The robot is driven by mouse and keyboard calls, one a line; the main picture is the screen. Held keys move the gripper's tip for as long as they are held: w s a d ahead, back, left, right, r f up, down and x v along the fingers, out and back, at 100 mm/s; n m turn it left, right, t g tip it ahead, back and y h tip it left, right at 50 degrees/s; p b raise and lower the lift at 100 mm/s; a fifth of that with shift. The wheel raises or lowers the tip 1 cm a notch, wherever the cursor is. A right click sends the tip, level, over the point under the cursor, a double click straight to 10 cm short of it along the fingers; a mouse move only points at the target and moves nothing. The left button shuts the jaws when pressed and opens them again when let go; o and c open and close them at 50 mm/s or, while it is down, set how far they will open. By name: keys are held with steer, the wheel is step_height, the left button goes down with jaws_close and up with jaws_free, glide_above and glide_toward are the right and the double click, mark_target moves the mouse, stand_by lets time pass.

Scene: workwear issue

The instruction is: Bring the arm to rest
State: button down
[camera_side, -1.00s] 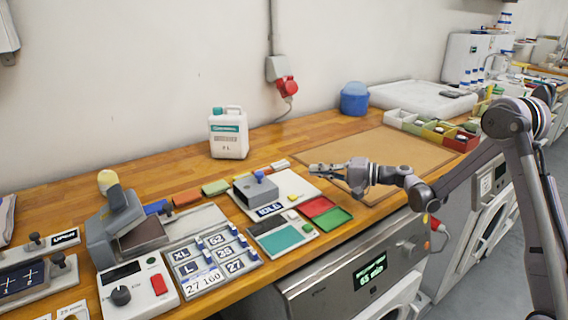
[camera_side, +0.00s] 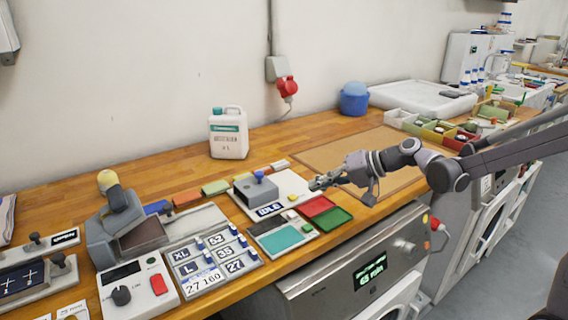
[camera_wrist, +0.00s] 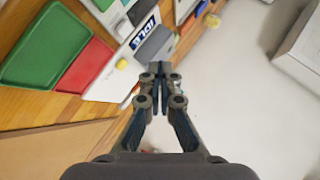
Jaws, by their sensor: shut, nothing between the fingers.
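My gripper (camera_side: 318,184) is shut and empty. In the side view it hangs above the bench, over the right edge of the white plate (camera_side: 296,186) that bears the IDLE label (camera_side: 269,209) and a grey block with a blue knob (camera_side: 257,186). In the wrist view the fingertips (camera_wrist: 160,70) meet, with the IDLE label (camera_wrist: 143,33) just beyond them. My forearm reaches in from the right. How high the gripper is above the bench is hard to tell.
Red and green trays (camera_side: 326,212) lie just below the gripper. A brown board (camera_side: 345,150) is clear behind it. A white canister (camera_side: 228,133), a blue tub (camera_side: 354,99) and small bins (camera_side: 435,130) stand further back. The label panel (camera_side: 213,262) is at left.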

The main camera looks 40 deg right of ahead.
steer(key=s+d+f+n+g+h, duration=0.1)
steer(key=s+n+h, duration=0.5)
steer(key=s, duration=1.4)
steer(key=shift+s+d+f+g+h, duration=0.2)
steer(key=shift+s+f+g+h, duration=0.2)
steer(key=shift+f+g+h, duration=0.25)
steer(key=shift+r, duration=0.15)
